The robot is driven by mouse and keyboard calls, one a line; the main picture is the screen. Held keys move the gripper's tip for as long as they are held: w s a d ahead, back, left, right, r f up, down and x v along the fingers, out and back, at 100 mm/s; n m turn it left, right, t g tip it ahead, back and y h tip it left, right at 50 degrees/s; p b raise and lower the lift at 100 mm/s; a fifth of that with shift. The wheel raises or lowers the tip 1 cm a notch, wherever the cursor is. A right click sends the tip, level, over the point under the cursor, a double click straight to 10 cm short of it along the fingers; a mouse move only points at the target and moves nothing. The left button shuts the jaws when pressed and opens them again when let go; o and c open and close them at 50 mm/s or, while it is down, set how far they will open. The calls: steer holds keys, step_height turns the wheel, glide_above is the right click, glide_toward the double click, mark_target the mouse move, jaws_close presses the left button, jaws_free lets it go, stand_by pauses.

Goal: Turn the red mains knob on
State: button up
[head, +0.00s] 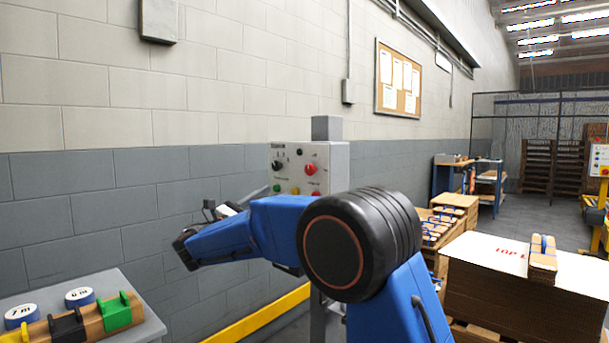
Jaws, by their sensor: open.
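The red mains knob (310,169) is on the upper right of the light grey control panel (291,157), in the middle of the head view. It is small here, and I cannot tell its turn position. My gripper (260,193) is only partly in view, just left of the panel's lower part, behind my blue forearm. Its jaws are open and nothing shows between them. It appears apart from the red knob, though the depth gap is unclear. My arm hides the lower part of the panel.
A black knob (277,165) and a green button (276,188) share the panel. A yellow rail (262,318) runs along the wall. Stacked cardboard (510,302) stands at right.

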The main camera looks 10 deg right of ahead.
mark_target(308, 171)
steer(key=x, duration=1.5)
steer(key=shift+w+d, duration=0.1)
steer(key=shift+d, duration=0.1)
steer(key=c, duration=1.1)
